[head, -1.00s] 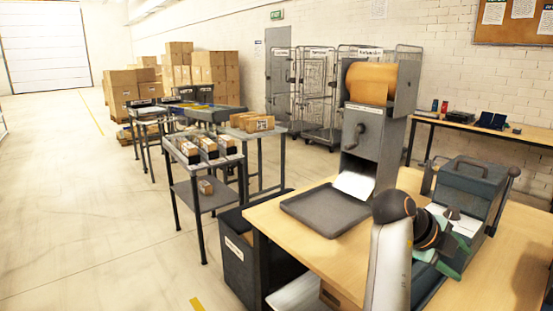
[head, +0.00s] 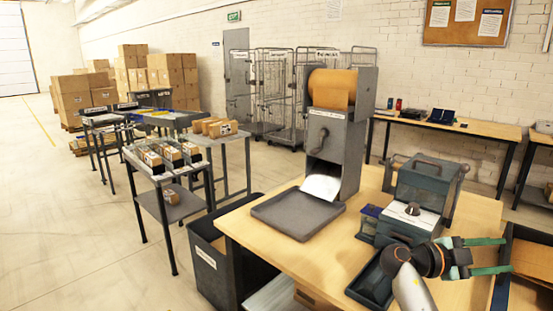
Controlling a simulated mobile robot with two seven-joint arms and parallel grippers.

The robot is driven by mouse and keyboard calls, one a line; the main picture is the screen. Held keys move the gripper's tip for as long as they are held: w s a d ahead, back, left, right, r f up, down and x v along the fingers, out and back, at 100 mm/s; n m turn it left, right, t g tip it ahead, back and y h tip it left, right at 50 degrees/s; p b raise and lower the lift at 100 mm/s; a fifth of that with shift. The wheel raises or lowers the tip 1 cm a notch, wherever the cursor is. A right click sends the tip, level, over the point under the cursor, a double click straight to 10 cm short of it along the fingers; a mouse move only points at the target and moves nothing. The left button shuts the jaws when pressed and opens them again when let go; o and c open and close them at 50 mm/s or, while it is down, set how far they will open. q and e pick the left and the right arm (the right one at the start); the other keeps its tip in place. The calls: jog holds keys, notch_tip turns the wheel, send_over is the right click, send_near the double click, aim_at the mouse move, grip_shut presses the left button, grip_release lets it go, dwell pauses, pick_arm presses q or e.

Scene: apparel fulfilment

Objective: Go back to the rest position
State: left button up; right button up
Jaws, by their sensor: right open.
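My right gripper (head: 507,255) is at the lower right of the head view, at the end of my pale arm. Its two green fingers point right and stand apart, with nothing visible between them. It is above the right part of the wooden packing table (head: 255,228), near a dark open bin at the table's right side. My left gripper is not in view.
On the table are a grey tray (head: 298,213), a paper dispenser (head: 337,145) with an orange-brown roll, and a blue-grey machine (head: 425,187) close behind my right arm. A dark bin (head: 210,265) stands left of the table.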

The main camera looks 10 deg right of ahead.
jog(key=w+f+n+t+y, duration=0.6)
jog(key=w+n+t, duration=0.6)
jog(key=n, duration=0.5)
jog(key=w+a+r+n+t+y, duration=0.3)
jog(key=w+a+n+t+y, duration=0.65)
jog(key=a+n, duration=0.55)
jog(key=s+a+f+g+y, duration=0.1)
jog(key=s+a+f+g, duration=0.1)
jog(key=s+a+f, duration=0.45)
jog(key=s+a+f+g+y, duration=0.1)
jog(key=s+f+g, duration=0.15)
jog(key=f, duration=0.65)
jog(key=s+a+f+g+y, duration=0.1)
jog(key=s+a+f, duration=0.35)
jog(key=f, duration=0.25)
jog(key=s+a+f+g+y, duration=0.1)
jog(key=s+a+f, duration=0.3)
jog(key=s, duration=0.9)
jog(key=s+a+f+m+g+y, duration=0.1)
jog(key=s+a+f+g, duration=0.2)
jog(key=s, duration=1)
notch_tip(320, 180, down, 4)
jog(key=shift+a+r, duration=0.15)
jog(key=shift+a, duration=0.2)
jog(key=shift+d, duration=0.1)
